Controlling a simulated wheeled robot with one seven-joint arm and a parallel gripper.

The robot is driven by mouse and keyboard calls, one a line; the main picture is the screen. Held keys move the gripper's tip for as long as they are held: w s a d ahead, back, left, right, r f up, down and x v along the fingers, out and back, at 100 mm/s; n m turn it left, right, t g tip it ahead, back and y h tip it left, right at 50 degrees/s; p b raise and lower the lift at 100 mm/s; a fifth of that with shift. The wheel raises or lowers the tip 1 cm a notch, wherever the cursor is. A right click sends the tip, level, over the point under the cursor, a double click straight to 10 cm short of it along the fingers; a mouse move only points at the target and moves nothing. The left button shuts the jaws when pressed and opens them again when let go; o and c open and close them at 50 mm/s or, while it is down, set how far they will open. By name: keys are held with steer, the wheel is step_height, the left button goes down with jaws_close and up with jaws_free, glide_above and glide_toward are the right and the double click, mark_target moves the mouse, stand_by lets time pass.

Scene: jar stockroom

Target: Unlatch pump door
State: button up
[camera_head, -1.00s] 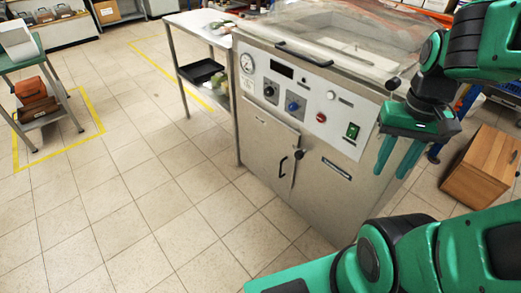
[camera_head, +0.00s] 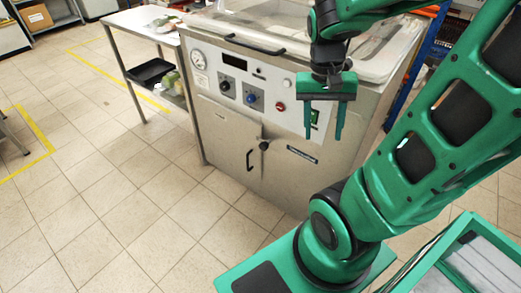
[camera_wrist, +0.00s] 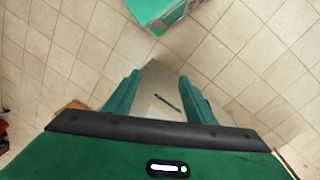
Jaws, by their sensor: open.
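The pump door (camera_head: 226,143) is the left steel panel low on the front of the vacuum machine (camera_head: 300,95), with a black vertical handle (camera_head: 249,160). A black round knob (camera_head: 264,145), seemingly the latch, sits at the door's right edge. The door looks shut. My gripper (camera_head: 323,137) is open and empty, fingers pointing down, in front of the machine to the right of the knob. In the wrist view, the two green fingers (camera_wrist: 154,100) stand apart over the steel machine front (camera_wrist: 165,85) with a dark slot. The knob is not visible there.
A control panel with a gauge (camera_head: 198,57) and knobs runs above the door. A steel side table (camera_head: 140,22) with a black tray (camera_head: 150,72) stands at left. The tiled floor (camera_head: 110,200) before the door is clear.

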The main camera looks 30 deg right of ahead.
steer(key=w+f+m+g+h, duration=0.3)
steer(key=w+f+m+h, duration=0.4)
steer(key=w+f, duration=1.05)
steer(key=t+h, duration=0.9)
steer(key=t, duration=0.2)
glide_toward(262, 148)
steer(key=x, duration=0.9)
steer(key=shift+w, duration=0.15)
steer(key=shift+c, duration=0.4)
